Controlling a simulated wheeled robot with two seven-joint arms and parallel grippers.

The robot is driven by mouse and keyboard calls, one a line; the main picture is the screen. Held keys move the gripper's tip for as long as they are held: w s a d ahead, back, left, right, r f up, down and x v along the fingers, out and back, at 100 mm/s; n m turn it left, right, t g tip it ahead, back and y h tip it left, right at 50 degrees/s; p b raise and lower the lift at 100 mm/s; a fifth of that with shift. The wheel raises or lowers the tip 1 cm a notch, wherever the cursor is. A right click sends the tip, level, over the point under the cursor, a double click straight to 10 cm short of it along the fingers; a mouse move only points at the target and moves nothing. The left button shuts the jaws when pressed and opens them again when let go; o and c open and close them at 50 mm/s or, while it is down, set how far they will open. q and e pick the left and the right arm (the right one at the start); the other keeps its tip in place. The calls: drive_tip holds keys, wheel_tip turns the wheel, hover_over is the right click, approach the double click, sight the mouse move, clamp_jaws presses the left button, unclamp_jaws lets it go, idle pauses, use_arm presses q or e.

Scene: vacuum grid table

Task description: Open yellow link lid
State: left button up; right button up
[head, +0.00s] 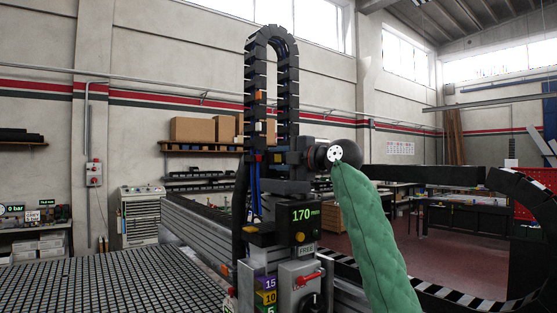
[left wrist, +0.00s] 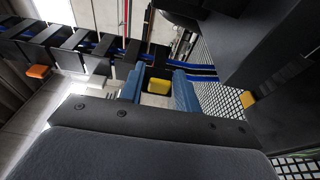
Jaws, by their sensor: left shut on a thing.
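The cable chain (head: 271,60) rises in a tall black loop from the machine's carriage. My left gripper (head: 272,157), on the arm with the green quilted sleeve (head: 370,235), is at the chain's lower right side. In the left wrist view, its two blue fingers (left wrist: 158,88) are shut on the yellow link lid (left wrist: 158,87), which shows between them. The lid is partly hidden by the gripper body, and I cannot tell whether it is lifted off its link. An orange lid (head: 259,97) sits higher on the chain. My right gripper is out of view.
The grid table (head: 90,280) spreads at the lower left. Cardboard boxes (head: 192,129) stand on a shelf behind the chain.

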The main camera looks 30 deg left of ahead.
use_arm(q)
drive_tip(key=n+g, duration=0.2)
drive_tip(key=g, duration=0.1)
drive_tip(key=shift+w, duration=0.4)
drive_tip(key=shift+w+n+g, duration=0.1)
drive_tip(key=shift+n+g, duration=0.2)
drive_tip(key=shift+g, duration=0.2)
drive_tip(key=g, duration=0.1)
drive_tip(key=n+g, duration=0.1)
drive_tip(key=shift+w+f+n+g, duration=0.1)
drive_tip(key=shift+w+n+g, duration=0.15)
drive_tip(key=shift+n+g, duration=0.05)
drive_tip(key=o, duration=0.7)
drive_tip(key=shift+o, duration=0.2)
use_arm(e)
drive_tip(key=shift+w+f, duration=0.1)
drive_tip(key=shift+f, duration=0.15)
use_arm(q)
drive_tip(key=shift+r, duration=0.2)
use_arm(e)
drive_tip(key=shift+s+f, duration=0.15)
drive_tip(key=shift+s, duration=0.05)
